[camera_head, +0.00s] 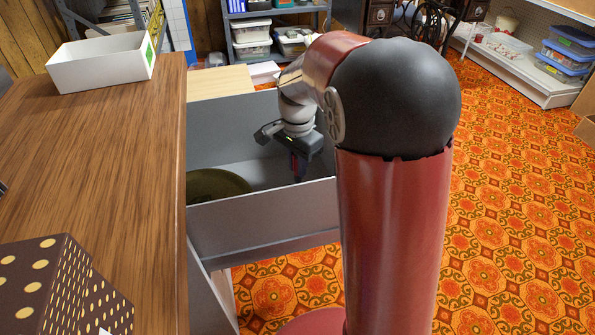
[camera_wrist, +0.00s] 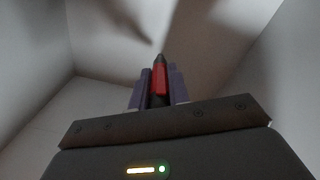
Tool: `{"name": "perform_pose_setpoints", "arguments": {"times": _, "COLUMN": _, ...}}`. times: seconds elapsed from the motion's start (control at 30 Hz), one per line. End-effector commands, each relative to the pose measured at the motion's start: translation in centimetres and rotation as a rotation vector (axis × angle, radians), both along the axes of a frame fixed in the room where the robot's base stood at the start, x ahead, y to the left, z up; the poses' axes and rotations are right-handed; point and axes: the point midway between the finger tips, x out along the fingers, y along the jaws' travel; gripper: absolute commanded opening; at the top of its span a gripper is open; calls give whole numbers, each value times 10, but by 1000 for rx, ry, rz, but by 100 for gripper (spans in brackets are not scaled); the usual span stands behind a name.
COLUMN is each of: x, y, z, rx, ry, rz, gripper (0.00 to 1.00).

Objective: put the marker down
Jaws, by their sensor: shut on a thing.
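The marker (camera_wrist: 159,80) is red with a dark tip and shows in the wrist view between the two fingers. My gripper (camera_wrist: 158,90) is shut on it. In the head view, my gripper (camera_head: 299,168) points down inside a grey open-topped bin or drawer (camera_head: 262,222), near its right end. The marker's lower end is hard to make out there, and I cannot tell whether it touches the bottom. In the wrist view, pale walls stand on both sides of the gripper.
A dark olive round object (camera_head: 215,184) lies in the left part of the grey bin. A wooden tabletop (camera_head: 120,150) is to the left, with a white box (camera_head: 102,66) and a dotted box (camera_head: 40,285) on it. Patterned orange floor (camera_head: 510,200) is open to the right.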

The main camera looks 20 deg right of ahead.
Motion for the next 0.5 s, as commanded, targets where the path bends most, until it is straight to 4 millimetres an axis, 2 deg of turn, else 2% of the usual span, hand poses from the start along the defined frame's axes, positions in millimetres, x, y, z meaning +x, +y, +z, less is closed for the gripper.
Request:
{"name": "perform_pose_setpoints", "arguments": {"times": 0.03, "x": 0, "y": 0, "z": -12, "rx": 0, "ry": 4, "rz": 0, "gripper": 0}}
{"name": "perform_pose_setpoints", "arguments": {"times": 0.13, "x": 0, "y": 0, "z": -23, "rx": 0, "ry": 2, "rz": 1, "gripper": 0}}
{"name": "perform_pose_setpoints", "arguments": {"times": 0.5, "x": 0, "y": 0, "z": -27, "rx": 0, "ry": 1, "rz": 1, "gripper": 0}}
